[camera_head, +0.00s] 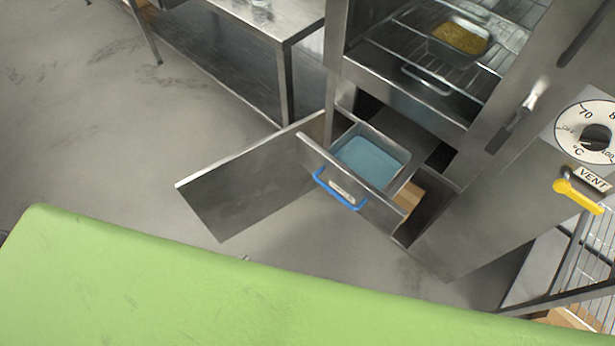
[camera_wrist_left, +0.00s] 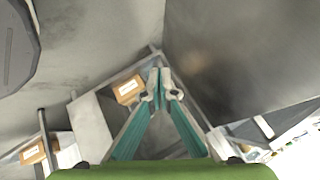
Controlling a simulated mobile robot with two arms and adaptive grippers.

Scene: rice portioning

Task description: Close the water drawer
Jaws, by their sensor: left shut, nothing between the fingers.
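The water drawer (camera_head: 365,206) is pulled out of the lower part of the steel cabinet (camera_head: 467,218) in the head view. Its front has a blue handle (camera_head: 340,193) and a small label. Blue water (camera_head: 369,161) lies in a metal pan in the drawer. My left gripper (camera_wrist_left: 160,76) shows in the left wrist view with its teal fingers together at the tips, shut and empty. The drawer cannot be made out in that view, and I cannot tell how far the gripper is from it. I see no gripper in the head view; my right gripper is out of sight.
A cabinet door (camera_head: 250,180) stands swung open left of the drawer. Above, a compartment holds a pan of yellow food (camera_head: 460,38) on a wire rack. A steel table (camera_head: 285,25) stands behind. Cardboard boxes, including this box (camera_wrist_left: 129,89), show in the left wrist view.

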